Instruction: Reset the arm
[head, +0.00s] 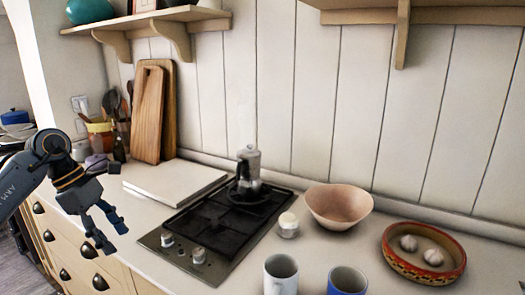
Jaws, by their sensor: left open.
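My left gripper (112,236) hangs at the left of the head view, in front of the counter's front edge. Its fingers are apart and point down to the right, with nothing between them. My left arm comes in from the left edge behind it. My right gripper is not in the head view.
The counter holds a black gas hob (225,225) with a moka pot (249,167), a white board (175,180), a pink bowl (338,205), a small jar (288,225), two mugs (281,274) and a patterned dish (424,282). Wooden cutting boards (150,115) lean on the wall. Shelves hang above.

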